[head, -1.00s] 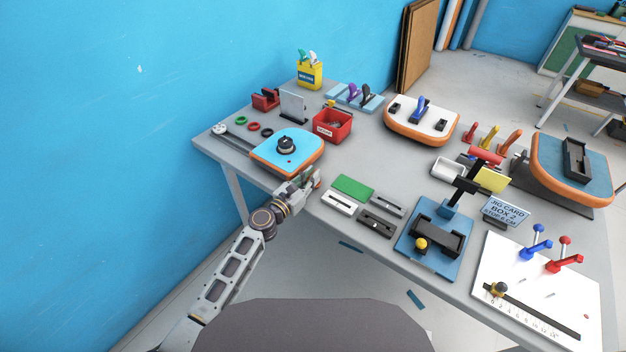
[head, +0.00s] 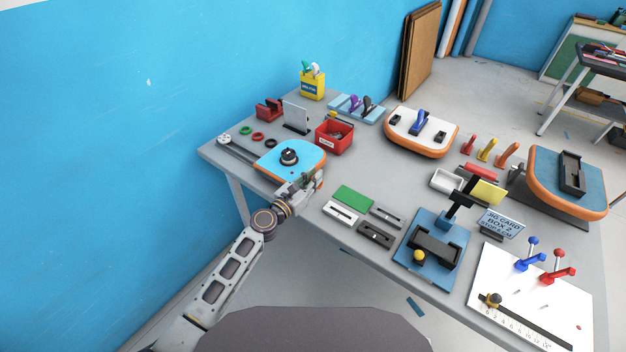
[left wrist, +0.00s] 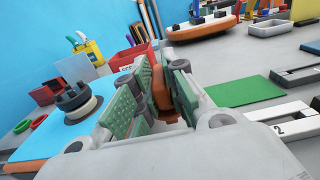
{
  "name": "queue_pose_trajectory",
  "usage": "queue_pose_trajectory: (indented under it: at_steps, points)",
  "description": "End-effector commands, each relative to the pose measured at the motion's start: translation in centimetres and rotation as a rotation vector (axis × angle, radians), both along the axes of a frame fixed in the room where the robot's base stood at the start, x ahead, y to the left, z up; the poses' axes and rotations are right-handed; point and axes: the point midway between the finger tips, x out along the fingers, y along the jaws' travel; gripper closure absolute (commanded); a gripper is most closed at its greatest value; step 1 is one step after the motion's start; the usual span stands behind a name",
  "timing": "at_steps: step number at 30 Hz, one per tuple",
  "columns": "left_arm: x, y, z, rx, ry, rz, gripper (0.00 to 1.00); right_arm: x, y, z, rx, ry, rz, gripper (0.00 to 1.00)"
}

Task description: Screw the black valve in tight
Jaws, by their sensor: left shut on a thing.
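The black valve (head: 289,156) sits upright on the blue-topped, orange-rimmed board (head: 270,160) at the table's front left. In the left wrist view the valve (left wrist: 72,97) is a notched black cap over a pale ring. My left gripper (head: 314,180) is at the board's right front side, apart from the valve. In the left wrist view the green-padded fingers (left wrist: 158,100) are closed about an orange-brown part (left wrist: 159,82), which looks like the board's rim; the contact is partly hidden. My right gripper is out of view.
A red bin (head: 334,139) and a grey upright plate (head: 296,117) stand behind the board. Green and red rings (head: 257,135) lie to its left. A green mat (head: 354,198) and small trays lie to the right. The blue wall (head: 120,150) is close on the left.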

Motion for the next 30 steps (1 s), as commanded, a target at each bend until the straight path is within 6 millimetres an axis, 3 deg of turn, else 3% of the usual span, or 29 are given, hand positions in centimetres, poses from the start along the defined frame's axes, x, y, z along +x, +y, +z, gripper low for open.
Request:
queue_pose_trajectory:
  at_steps: [5, 15, 30]
  points:
    - [0.0, 0.0, 2.0, 0.0, -0.001, 0.0, 1.0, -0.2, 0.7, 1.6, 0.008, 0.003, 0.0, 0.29]
    - [0.0, 0.0, 4.2, 0.001, -0.001, 0.0, 1.0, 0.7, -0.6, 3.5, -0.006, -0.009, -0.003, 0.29]
    - [0.0, 0.0, 4.8, 0.0, 0.0, 0.0, 1.0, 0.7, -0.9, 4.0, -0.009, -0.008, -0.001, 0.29]
